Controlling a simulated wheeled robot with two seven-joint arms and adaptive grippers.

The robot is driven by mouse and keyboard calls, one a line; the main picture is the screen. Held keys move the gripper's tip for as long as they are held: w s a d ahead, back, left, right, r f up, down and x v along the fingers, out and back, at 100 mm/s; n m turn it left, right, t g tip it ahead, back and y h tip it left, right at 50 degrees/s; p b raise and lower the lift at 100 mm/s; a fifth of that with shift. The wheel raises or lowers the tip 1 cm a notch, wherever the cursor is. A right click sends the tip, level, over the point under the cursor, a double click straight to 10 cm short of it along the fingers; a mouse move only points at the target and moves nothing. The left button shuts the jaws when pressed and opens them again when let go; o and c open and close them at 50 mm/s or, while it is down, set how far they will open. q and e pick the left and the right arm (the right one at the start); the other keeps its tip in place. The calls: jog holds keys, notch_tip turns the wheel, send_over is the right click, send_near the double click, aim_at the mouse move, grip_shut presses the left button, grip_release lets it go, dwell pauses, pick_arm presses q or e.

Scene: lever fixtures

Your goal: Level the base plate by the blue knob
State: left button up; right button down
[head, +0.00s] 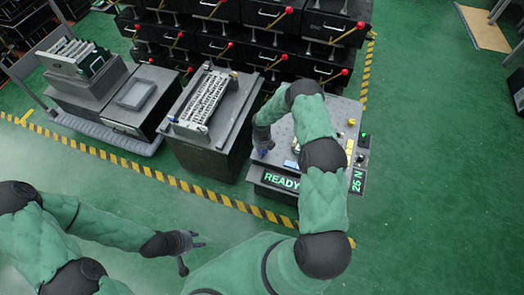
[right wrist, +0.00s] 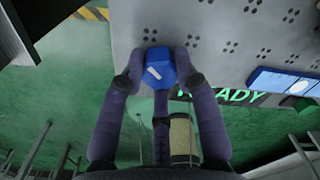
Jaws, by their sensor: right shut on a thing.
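The blue knob (right wrist: 160,68) is a faceted blue piece with a white mark, at the edge of the grey perforated base plate (right wrist: 230,35). My right gripper (right wrist: 158,75) is shut on the knob, with fingers on both sides of it in the right wrist view. In the head view my right gripper (head: 262,142) is at the left side of the plate, and only a little of the knob (head: 262,153) shows below it. My right arm hides much of the plate. My left gripper (head: 196,254) is open and empty above the green floor, away from the fixture.
A lit READY panel (head: 281,181) and a "25 N" panel (head: 357,181) face the front and right of the fixture. A dark block with a slotted metal frame (head: 204,98) stands to the left. Racks with red-knobbed levers (head: 220,45) line the back. Floor in front is clear.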

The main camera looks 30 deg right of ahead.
jog(key=shift+w+d+r+n+p, duration=0.3)
jog(key=shift+w+n+p, duration=0.15)
jog(key=shift+n, duration=0.35)
jog(key=shift+a+n+p, duration=0.15)
jog(key=shift+n+p, duration=0.8)
jog(key=shift+n, duration=0.05)
jog(key=shift+w, duration=0.1)
jog(key=c, duration=0.9)
grip_release()
jog(key=shift+w, duration=0.1)
jog(key=shift+a+f, duration=0.15)
jog(key=shift+s, duration=0.2)
jog(key=shift+s+f, duration=0.1)
